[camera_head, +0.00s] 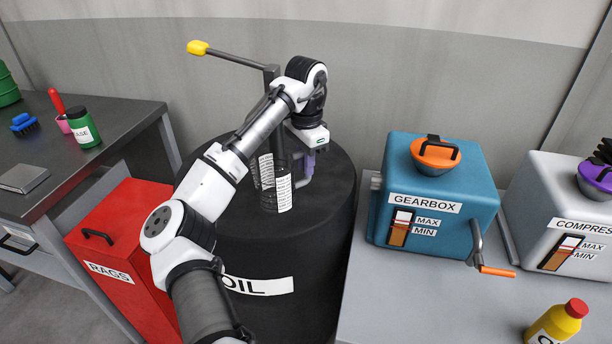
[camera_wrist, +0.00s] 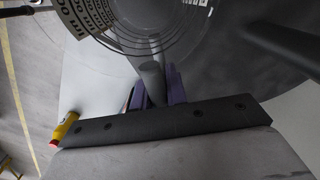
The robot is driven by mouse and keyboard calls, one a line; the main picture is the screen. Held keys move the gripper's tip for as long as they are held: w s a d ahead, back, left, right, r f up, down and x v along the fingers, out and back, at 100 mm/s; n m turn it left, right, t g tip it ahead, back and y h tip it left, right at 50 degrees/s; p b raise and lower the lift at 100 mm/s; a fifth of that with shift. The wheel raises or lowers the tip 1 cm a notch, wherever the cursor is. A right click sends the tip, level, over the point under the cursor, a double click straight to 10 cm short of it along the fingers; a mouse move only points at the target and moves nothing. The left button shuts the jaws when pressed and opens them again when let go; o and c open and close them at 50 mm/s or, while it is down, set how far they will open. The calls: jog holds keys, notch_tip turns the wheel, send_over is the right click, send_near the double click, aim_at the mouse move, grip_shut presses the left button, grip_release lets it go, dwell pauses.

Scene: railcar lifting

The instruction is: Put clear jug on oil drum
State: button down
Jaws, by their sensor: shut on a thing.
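The clear jug (camera_head: 268,184), with white printed labels on its side, is over the top of the black oil drum (camera_head: 318,230). It looks upright; whether its base touches the drum top I cannot tell. My gripper (camera_head: 305,166), with purple fingers, is at the jug's right side and shut on its handle. The wrist view shows the jug's round clear body (camera_wrist: 150,22) at the top and its handle (camera_wrist: 151,80) between my purple fingers (camera_wrist: 158,88). My arm hides part of the drum and its OIL label.
A dark pump with a yellow-tipped lever (camera_head: 198,47) rises from the drum close to the jug. A red rags bin (camera_head: 120,230) stands left of the drum. A grey bench at right holds a blue gearbox (camera_head: 440,190), a compressor (camera_head: 560,200) and a yellow bottle (camera_head: 556,325).

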jog(key=shift+f+p, duration=0.3)
jog(key=shift+f, duration=1.75)
jog(key=c, duration=1.4)
grip_release()
jog(key=shift+f, duration=0.15)
notch_tip(320, 180, up, 12)
jog(key=shift+r+b, duration=0.15)
jog(key=shift+b, duration=0.15)
